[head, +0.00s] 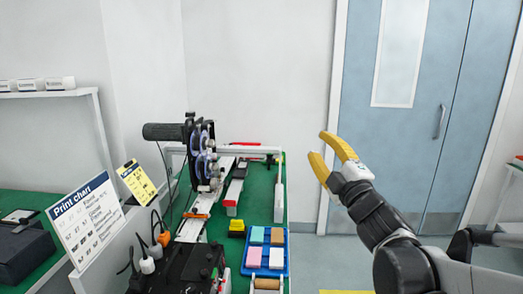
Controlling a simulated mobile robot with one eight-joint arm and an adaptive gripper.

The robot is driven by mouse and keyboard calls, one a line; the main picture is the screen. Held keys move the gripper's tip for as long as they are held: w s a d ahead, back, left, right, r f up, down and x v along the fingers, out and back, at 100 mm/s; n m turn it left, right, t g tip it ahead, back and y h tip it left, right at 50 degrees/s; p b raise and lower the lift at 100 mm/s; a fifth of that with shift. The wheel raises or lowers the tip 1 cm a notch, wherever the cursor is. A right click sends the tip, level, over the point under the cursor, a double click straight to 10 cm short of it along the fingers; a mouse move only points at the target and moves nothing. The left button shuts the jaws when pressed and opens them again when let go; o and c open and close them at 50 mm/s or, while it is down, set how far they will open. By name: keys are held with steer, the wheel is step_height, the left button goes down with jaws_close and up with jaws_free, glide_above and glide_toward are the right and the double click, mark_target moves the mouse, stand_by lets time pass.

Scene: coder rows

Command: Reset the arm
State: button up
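My gripper (329,160) is in the head view, right of the middle, at the end of my dark arm. Its two yellow fingers stand apart with a gap between them, and nothing is between them. It is held up in the air to the right of the green-topped bench (258,211), in front of the wall and the blue door. It touches nothing that I can see.
A coder machine (199,150) with dark rollers stands on the bench. A blue tray (285,257) of coloured blocks lies near the bench's right edge. A print chart sign (85,220) stands at left. A blue door (417,130) is behind my arm. Floor shows right of the bench.

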steer(key=s+d+f+m+g+h, duration=0.6)
steer(key=s+d+f+m+h, duration=0.25)
steer(key=s+f+m, duration=0.35)
steer(key=s+a+f+m+g+y, duration=0.3)
steer(key=s+f+g, duration=0.4)
steer(key=s+f, duration=0.6)
steer(key=s+a+m, duration=0.1)
steer(key=s+m, duration=0.1)
steer(key=shift+s+m, duration=0.15)
steer(key=shift+m, duration=0.15)
